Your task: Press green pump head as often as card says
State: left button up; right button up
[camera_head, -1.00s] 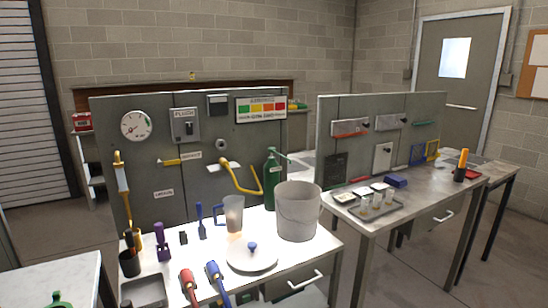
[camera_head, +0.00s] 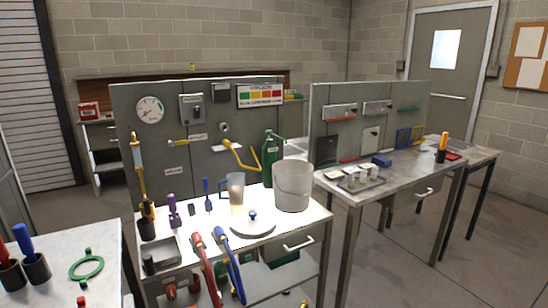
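A green bottle (camera_head: 269,172) stands upright at the back of the left bench, against the grey panel. Its green pump head (camera_head: 271,136) is on top, with a thin spout pointing right. The bucket hides part of the bottle's lower right side. A placard (camera_head: 261,95) with green, yellow and red blocks is on the panel above; its writing is too small to read. I cannot tell which card gives the number of presses. Neither of my grippers is in view.
A grey bucket (camera_head: 293,187), a clear jug (camera_head: 236,188) and a round lid (camera_head: 253,222) stand near the bottle. Red (camera_head: 205,262) and blue (camera_head: 230,264) tools are at the front edge. A side table (camera_head: 70,245) is at left. Floor at the lower right is clear.

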aim_at(269, 132)
jog(key=i+l, duration=0.3)
jog(key=i+l+u, duration=0.15)
jog(key=i+l, duration=0.15)
jog(key=l, duration=0.2)
jog(key=i+l, duration=0.25)
jog(key=l, duration=0.2)
jog(key=i+l+u, duration=0.1)
jog(key=i+l, duration=0.15)
jog(key=l, duration=0.2)
jog(key=i+l, duration=0.25)
jog(key=l, duration=0.2)
jog(key=i+l+u, duration=0.15)
jog(key=l, duration=0.3)
jog(key=i+l, duration=0.35)
jog(key=l, duration=0.15)
jog(key=i+l+u, duration=0.1)
jog(key=l, duration=0.4)
jog(key=i, duration=0.1)
